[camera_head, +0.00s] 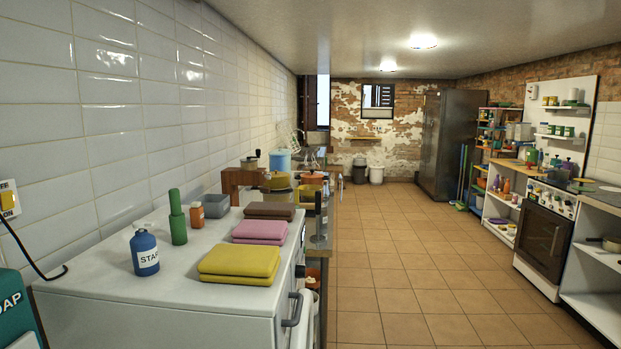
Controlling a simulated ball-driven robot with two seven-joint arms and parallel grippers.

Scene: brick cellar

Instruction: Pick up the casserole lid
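I cannot single out the casserole lid with certainty. A small orange pot (314,179) stands on the left counter beyond the folded cloths, with what looks like a lid on top. Neither of my grippers is in view.
A white appliance (185,282) at the near left bears folded yellow (239,262), pink and brown cloths, a blue bottle (145,252) and a green bottle. A stove (544,232) and open shelves line the right. The tiled floor (405,270) between is clear.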

